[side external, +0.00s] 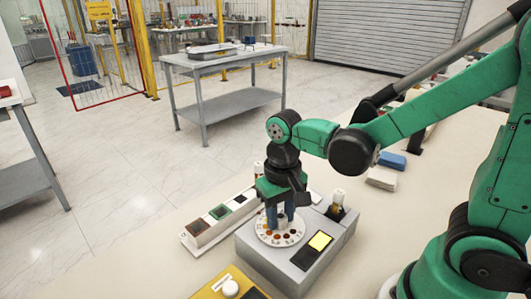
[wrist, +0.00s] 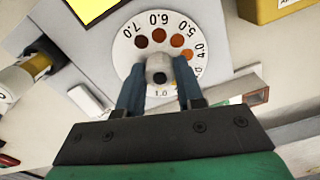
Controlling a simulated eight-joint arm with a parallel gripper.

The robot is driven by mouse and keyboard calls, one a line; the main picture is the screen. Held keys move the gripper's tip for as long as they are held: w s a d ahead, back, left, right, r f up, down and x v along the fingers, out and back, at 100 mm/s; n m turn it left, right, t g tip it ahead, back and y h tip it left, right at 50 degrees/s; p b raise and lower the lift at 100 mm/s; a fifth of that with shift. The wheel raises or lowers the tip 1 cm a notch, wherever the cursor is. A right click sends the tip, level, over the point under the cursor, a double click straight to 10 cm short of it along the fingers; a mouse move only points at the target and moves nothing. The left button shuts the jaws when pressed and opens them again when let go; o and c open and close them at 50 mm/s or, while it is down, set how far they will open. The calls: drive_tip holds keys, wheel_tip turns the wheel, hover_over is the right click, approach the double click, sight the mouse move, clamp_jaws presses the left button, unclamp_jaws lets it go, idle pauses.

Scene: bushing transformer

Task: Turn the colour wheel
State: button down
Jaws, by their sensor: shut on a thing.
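The colour wheel (wrist: 125,47) is a white disc with printed numbers and a ring of orange to brown dots. In the side external view the wheel (side external: 265,237) lies on top of a grey box (side external: 262,262). My gripper (wrist: 160,85) points down over the wheel, its two blue fingers on either side of the grey central knob (wrist: 158,68), shut on it. In the side external view my gripper (side external: 279,222) stands over the wheel and hides part of it. Some of the wheel's lower numbers are hidden behind the fingers in the wrist view.
The grey box has a yellow lit window (side external: 320,241) and a bottle (side external: 337,203) in a holder. A white strip with coloured squares (side external: 220,213) lies to the left. A yellow device (side external: 230,287) is in front. Blue and white blocks (side external: 385,170) lie behind right.

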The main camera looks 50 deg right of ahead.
sight(281, 216)
drive_tip(key=shift+m, duration=1)
drive_tip(key=c, duration=0.5)
unclamp_jaws()
drive_tip(key=shift+c, duration=0.2)
drive_tip(key=shift+r, duration=2.85)
